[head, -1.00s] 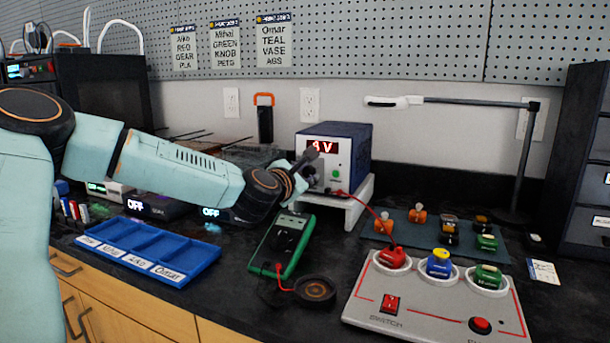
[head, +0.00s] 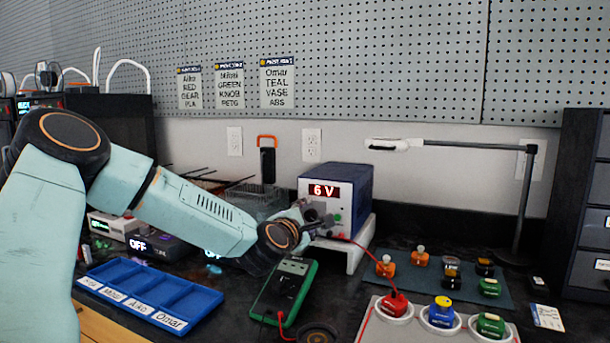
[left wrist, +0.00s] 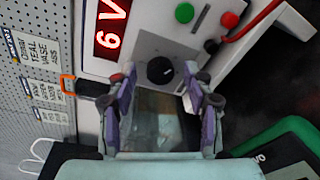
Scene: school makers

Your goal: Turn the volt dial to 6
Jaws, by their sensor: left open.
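The blue and white power supply (head: 359,188) stands on a white stand on the bench. Its red display (head: 324,191) reads 6 V, and it also shows sideways in the left wrist view (left wrist: 111,30). The black volt dial (left wrist: 160,70) sits on the grey panel beside the display; in the head view my gripper hides it. My left gripper (head: 318,216) is in front of the panel. In the left wrist view its fingers (left wrist: 160,88) are open, one on each side of the dial's line, with the dial apparently just beyond the tips. My right gripper is not in view.
A green multimeter (head: 286,288) lies in front of the supply. A red lead (head: 360,252) runs from the supply to the grey switch board (head: 378,331). A blue tray (head: 150,297) lies left. A lamp (head: 525,190) stands at the right.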

